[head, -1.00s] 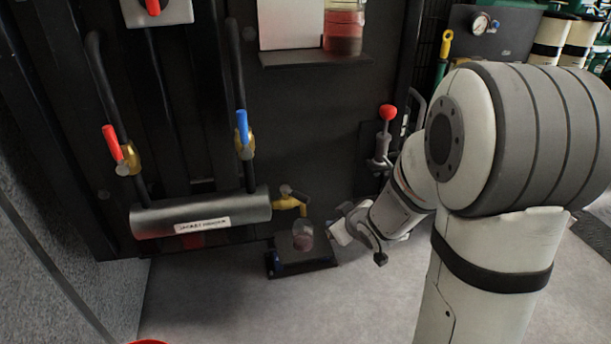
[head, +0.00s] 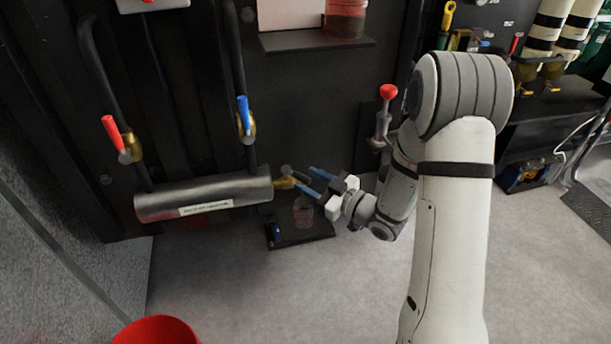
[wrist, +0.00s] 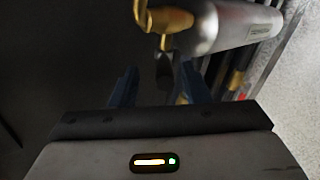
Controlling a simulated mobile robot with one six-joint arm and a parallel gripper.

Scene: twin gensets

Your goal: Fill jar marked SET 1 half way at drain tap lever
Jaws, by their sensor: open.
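The brass drain tap (head: 284,183) sticks out from the right end of the grey labelled manifold (head: 235,192). Its dark lever (head: 290,171) shows at the tap; in the wrist view the lever (wrist: 164,72) lies between or just beyond my fingers. My gripper (head: 312,182) is open, its blue fingers pointing left at the tap. The fingers also show in the wrist view (wrist: 158,87), apart on either side of the lever; contact cannot be told. A small clear jar (head: 303,212) with a pinkish tint stands below, under my fingers. Its marking and fill level are unreadable.
The jar stands on a low dark stand (head: 287,239). Red (head: 115,134) and blue (head: 244,117) valve levers sit above the manifold. A red-knobbed lever (head: 387,92) rises close behind my arm. A shelf (head: 318,41) holds a red-filled jar (head: 345,20). A red bucket (head: 156,331) stands at front left.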

